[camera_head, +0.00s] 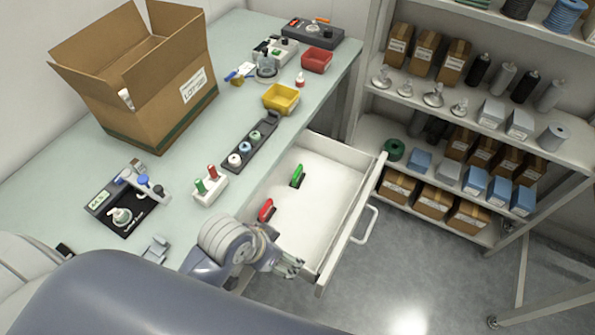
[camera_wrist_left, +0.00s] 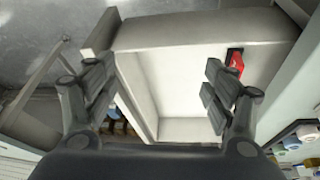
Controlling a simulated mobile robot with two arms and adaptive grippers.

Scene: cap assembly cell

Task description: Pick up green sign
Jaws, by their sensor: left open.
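A green sign (camera_head: 297,175) lies in the open white drawer (camera_head: 325,165), toward its back left. A red sign (camera_head: 266,209) lies in the same drawer, nearer to my arm; it also shows in the left wrist view (camera_wrist_left: 236,62). My left gripper (camera_head: 290,267) is at the drawer's near corner, apart from both signs. In the left wrist view its fingers (camera_wrist_left: 155,85) are spread and empty, with the drawer behind them. The green sign does not show in the left wrist view. My right gripper is in neither view.
On the table (camera_head: 60,165) stand a large open cardboard box (camera_head: 150,100), a yellow bin (camera_head: 281,98), a red bin (camera_head: 317,60) and a white block (camera_head: 209,187) with a red and a green piece. A stocked shelf (camera_head: 465,105) stands beyond the drawer. Much of the drawer floor is clear.

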